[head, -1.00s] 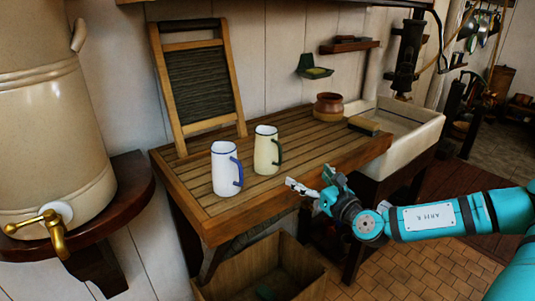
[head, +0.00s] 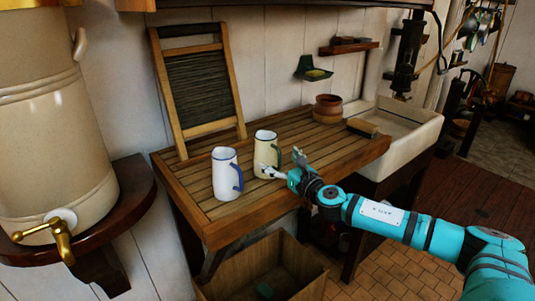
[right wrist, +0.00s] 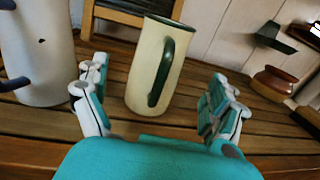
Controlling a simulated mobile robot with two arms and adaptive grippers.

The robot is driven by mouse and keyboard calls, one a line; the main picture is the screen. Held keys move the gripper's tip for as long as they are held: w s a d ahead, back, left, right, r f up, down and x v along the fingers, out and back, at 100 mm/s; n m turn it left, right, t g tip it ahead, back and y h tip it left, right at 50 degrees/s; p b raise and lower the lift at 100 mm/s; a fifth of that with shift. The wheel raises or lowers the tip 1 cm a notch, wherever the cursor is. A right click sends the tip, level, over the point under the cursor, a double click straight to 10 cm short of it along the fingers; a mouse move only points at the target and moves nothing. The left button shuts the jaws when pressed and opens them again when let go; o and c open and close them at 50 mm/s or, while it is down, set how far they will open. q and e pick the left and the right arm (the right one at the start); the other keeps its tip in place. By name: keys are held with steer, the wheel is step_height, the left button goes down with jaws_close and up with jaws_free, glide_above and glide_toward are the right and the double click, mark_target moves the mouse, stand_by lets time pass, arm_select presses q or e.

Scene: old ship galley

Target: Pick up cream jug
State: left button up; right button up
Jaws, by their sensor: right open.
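The cream jug (head: 266,152), with a dark green rim and handle, stands upright on the slatted wooden draining board (head: 295,140). In the right wrist view the cream jug (right wrist: 148,75) stands between and just beyond my open fingers, its green handle facing me. My right gripper (head: 282,164) is open and empty, at the jug's front right; it also shows in the right wrist view (right wrist: 160,105). I cannot tell whether a finger touches the jug. My left gripper is not in view.
A white jug (head: 225,174) with a blue handle stands close to the left of the cream jug. A washboard (head: 203,85) leans behind. A brown pot (head: 328,108) and a white sink (head: 412,128) are to the right. A wooden crate (head: 225,285) is below.

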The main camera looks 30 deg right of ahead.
mark_target(273, 156)
steer(key=w+p, duration=0.1)
steer(key=w, duration=0.5)
steer(key=shift+w+f+p, duration=0.15)
steer(key=shift+w+p, duration=0.2)
steer(key=shift+s, duration=0.15)
steer(key=shift+c, duration=0.5)
steer(key=c, duration=1.4)
